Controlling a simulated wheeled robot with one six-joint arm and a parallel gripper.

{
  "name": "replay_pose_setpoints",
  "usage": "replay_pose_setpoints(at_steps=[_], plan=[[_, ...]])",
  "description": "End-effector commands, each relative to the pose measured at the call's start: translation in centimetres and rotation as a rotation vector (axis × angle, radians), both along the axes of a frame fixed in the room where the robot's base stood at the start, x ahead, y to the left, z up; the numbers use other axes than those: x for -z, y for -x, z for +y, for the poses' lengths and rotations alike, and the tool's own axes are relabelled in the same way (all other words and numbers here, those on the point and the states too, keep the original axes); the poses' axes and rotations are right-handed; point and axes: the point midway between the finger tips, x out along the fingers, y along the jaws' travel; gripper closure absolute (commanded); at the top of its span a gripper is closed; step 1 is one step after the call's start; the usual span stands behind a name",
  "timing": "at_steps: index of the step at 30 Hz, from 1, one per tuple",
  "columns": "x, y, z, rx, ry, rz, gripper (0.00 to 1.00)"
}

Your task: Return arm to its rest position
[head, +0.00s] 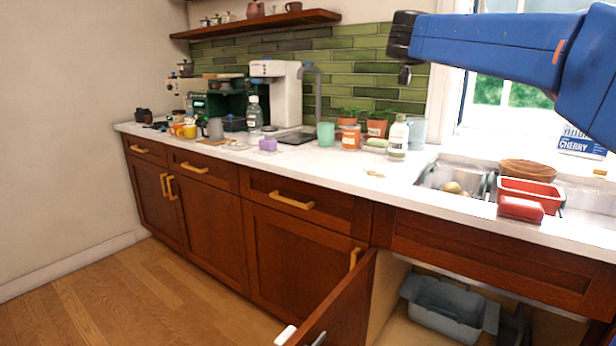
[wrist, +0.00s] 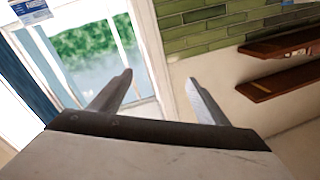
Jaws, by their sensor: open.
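My gripper (wrist: 158,88) shows in the wrist view with its two grey fingers spread apart and nothing between them. Beyond the fingers are the window, the pale wall and green tiles. In the head view my blue arm reaches in from the upper right, high above the counter, and ends in a black wrist part near the tiles. The gripper's fingers cannot be made out clearly there.
A cabinet door (head: 335,300) stands open below the sink (head: 452,178), with a grey bin (head: 445,310) inside. The white counter (head: 330,165) holds bottles, pots and a white coffee machine (head: 284,95). A wooden shelf (head: 255,24) hangs at upper left. The left floor is clear.

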Motion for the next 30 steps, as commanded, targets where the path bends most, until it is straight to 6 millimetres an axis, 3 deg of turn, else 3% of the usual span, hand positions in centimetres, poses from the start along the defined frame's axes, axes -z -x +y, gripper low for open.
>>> replay_pose_setpoints(at_steps=[5,8,11,15,20,25,30], plan=[[0.4,4.1,2.6,-0.211,0.096,-0.067,0.31],[2.5,6.6,4.7,-0.341,0.140,-0.051,0.31],[6.0,9.5,6.8,-0.469,0.171,0.002,0.31],[12.7,14.1,9.1,-0.625,0.196,0.134,0.31],[20.9,19.4,10.2,-0.737,0.195,0.319,0.31],[29.6,25.3,10.0,-0.796,0.179,0.534,0.31],[37.8,31.6,8.5,-0.799,0.150,0.755,0.31]])
